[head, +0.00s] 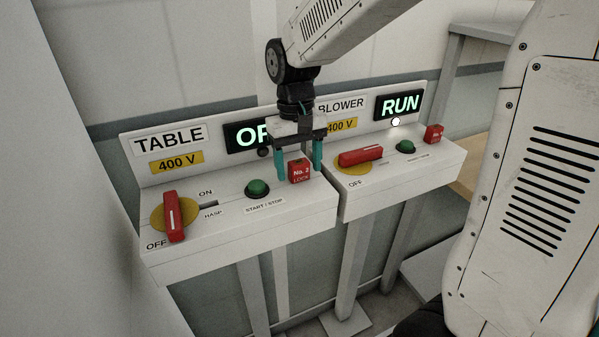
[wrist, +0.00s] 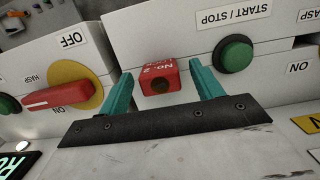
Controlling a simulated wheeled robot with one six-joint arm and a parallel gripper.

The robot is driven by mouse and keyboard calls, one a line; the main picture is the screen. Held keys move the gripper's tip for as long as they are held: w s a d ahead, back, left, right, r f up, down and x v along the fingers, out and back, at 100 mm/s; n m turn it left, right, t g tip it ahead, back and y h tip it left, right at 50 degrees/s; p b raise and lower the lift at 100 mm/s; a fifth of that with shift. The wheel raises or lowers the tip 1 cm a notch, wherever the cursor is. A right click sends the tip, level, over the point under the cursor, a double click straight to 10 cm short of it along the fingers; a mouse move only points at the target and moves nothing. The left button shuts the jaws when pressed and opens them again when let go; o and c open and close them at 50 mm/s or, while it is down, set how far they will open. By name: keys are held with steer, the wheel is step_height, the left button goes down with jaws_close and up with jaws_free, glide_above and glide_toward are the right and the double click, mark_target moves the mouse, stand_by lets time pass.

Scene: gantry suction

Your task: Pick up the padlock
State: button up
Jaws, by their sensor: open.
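The padlock is a small red block marked "No. 2 LOCK" (head: 299,173), sitting at the right end of the TABLE control box (head: 235,225). My gripper (head: 299,175) is above it, pointing down, with teal fingers open. In the head view one finger stands left of the padlock and one right of it. In the wrist view the padlock (wrist: 159,78) shows between the two spread fingers (wrist: 160,85), with visible gaps on both sides. The fingers do not appear to touch it. How far they reach down beside it is hard to tell.
A green START/STOP button (head: 257,188) and a red switch handle (head: 174,216) are left of the padlock. The BLOWER box (head: 410,172), with its red handle (head: 360,156) and another red block (head: 434,134), stands to the right across a narrow gap.

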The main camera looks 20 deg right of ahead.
steer(key=c, duration=1.1)
steer(key=shift+c, duration=0.2)
